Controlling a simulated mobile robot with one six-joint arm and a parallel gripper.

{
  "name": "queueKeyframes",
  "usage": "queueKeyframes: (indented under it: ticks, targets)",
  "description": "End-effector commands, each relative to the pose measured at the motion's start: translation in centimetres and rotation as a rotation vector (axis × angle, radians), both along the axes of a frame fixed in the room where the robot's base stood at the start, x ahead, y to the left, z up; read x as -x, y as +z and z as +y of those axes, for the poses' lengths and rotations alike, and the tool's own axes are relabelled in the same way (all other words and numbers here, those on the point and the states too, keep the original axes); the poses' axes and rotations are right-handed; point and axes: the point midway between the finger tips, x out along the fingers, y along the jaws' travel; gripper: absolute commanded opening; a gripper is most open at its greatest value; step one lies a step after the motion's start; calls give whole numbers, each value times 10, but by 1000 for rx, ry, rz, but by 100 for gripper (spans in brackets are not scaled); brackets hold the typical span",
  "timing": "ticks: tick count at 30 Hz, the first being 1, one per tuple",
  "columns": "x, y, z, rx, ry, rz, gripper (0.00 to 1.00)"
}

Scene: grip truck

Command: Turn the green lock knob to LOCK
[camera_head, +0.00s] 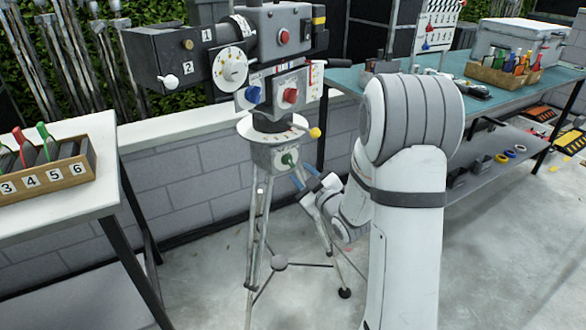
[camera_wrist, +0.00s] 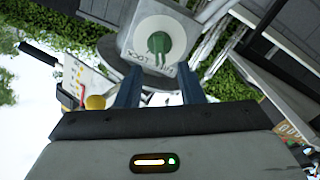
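The green lock knob (camera_head: 289,159) sits on the front of the grey block under the camera head, at the top of the tripod. My gripper (camera_head: 303,176) is just right of and below the knob in the head view. In the wrist view my gripper (camera_wrist: 158,73) has its two blue fingers apart with nothing between them. The knob lies beyond the fingertips, and they look clear of it.
The tripod (camera_head: 257,230) stands on the concrete floor, its legs close to my gripper. A yellow-tipped handle (camera_head: 315,132) sticks out just above the knob. A white table with a numbered tool box (camera_head: 48,180) is at left; a teal workbench (camera_head: 345,76) is at right.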

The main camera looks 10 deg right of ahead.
Motion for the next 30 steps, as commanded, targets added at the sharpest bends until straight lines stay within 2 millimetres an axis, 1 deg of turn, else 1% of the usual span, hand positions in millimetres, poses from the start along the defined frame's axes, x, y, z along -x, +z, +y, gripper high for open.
queueKeyframes:
  ticks: [3, 9, 14, 21, 30]
  targets:
    - [-20, 0, 7, 0, 1, 0, 35]
    - [-46, 0, 15, -1, 0, 2, 35]
    - [-54, 0, 18, -1, -1, 1, 35]
    - [-54, 0, 17, -1, -2, 1, 35]
    - [-54, 0, 17, 0, -2, 2, 10]
